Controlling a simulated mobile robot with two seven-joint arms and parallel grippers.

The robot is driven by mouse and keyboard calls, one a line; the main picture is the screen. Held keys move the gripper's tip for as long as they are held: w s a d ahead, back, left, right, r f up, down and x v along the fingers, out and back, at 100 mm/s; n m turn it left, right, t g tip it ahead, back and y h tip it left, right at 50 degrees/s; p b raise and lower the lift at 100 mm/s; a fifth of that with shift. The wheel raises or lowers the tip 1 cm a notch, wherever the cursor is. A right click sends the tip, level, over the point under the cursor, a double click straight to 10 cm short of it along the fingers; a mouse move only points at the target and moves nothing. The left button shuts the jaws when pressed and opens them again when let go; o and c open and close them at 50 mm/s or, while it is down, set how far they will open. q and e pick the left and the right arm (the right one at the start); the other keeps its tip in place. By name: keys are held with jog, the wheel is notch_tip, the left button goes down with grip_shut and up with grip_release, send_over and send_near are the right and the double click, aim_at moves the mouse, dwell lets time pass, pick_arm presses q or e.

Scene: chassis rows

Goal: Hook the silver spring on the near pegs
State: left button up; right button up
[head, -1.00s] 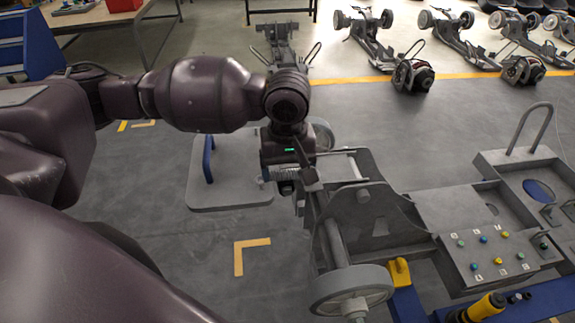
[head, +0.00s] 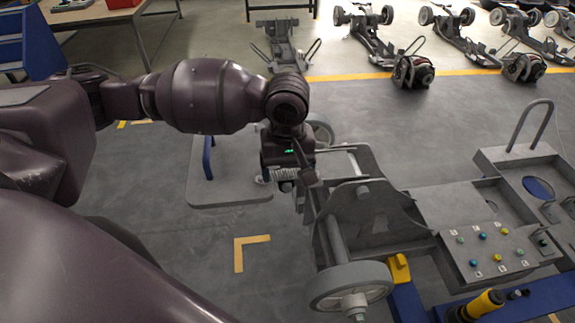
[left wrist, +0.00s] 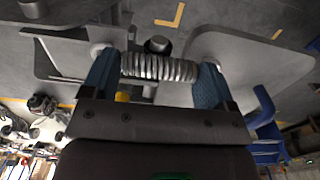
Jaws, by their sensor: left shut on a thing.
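The silver spring (head: 284,174) is a short metal coil held level by my left gripper (head: 287,181) at the left flank of the near chassis (head: 378,213). In the left wrist view the coil (left wrist: 160,67) lies across between the two blue-padded fingers (left wrist: 158,80), which are shut on it. A dark round knob (left wrist: 158,44) shows just past the coil there; I cannot tell whether it is one of the near pegs or whether the spring touches it. In the head view my gripper covers much of this area. My right gripper is not in view.
A wheel (head: 351,289) sticks out at the chassis's near end. A grey plate (head: 228,190) with a blue post lies left of the gripper. A panel with coloured buttons (head: 491,250) is at right. Other chassis (head: 455,38) stand behind the yellow floor line.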

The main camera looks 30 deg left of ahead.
pick_arm(q)
jog(key=shift+f, duration=0.65)
jog(key=o, duration=0.8)
jog(key=shift+w+r, duration=0.1)
jog(key=shift+r, duration=0.35)
notch_tip(320, 180, up, 10)
jog(key=shift+f, duration=0.1)
